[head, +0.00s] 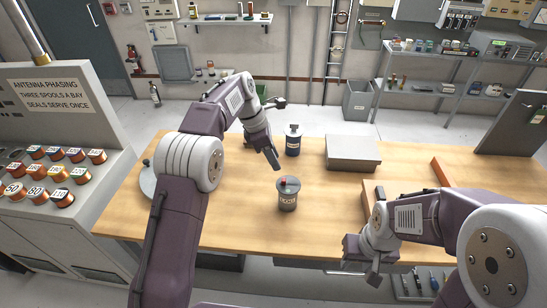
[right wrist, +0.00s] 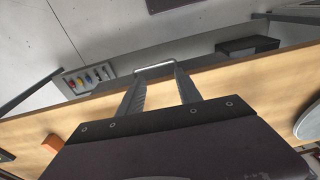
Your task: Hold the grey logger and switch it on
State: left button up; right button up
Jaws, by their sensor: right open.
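The grey logger (head: 287,200) is a short upright cylinder with a pale label. It stands on the wooden table, with a dark top and a red knob or button (head: 284,181) on it. My left gripper (head: 273,160) points down just above and behind the logger, apart from it. Its fingers are seen edge-on, so I cannot tell whether they are apart. My right gripper (head: 362,262) is low at the table's front edge, to the right of the logger. In the right wrist view its two fingers (right wrist: 158,82) are spread with nothing between them.
A dark blue canister (head: 293,143) and a grey box (head: 352,153) stand behind the logger. A pale round object (head: 147,182) is at the table's left end. The tabletop (head: 240,225) around the logger is clear.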

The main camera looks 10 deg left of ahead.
jog(key=o, duration=0.8)
jog(key=shift+s+a+r+m+g+y, duration=0.1)
jog(key=shift+s+a+m+g+y, duration=0.2)
jog(key=shift+s+a, duration=0.25)
jog(key=shift+s+a+r+m+g+y, duration=0.1)
jog(key=shift+s+a+m+g+y, duration=0.1)
jog(key=shift+s+a+m, duration=0.35)
jog(key=shift+o, duration=0.2)
jog(key=a+r+m+y, duration=0.2)
jog(key=a+m+y, duration=0.2)
jog(key=a, duration=0.4)
notch_tip(320, 180, up, 4)
jog(key=m+t+y, duration=0.6)
jog(key=m+y, duration=0.1)
jog(key=m, duration=0.7)
send_over(288, 194)
jog(key=s, duration=0.7)
jog(key=w+d+f+m+t+h, duration=0.2)
jog(key=w+d+f+m+t, duration=0.2)
jog(key=w+f+m, duration=0.15)
jog(key=shift+m+g+h, duration=0.4)
jog(key=shift+m, duration=0.4)
jog(key=f, duration=0.1)
jog(key=d+f, duration=0.1)
jog(key=f, duration=0.1)
jog(key=d+f, duration=0.1)
jog(key=f, duration=0.1)
jog(key=shift+s, duration=0.1)
jog(key=x, duration=0.9)
jog(key=shift+a, duration=0.1)
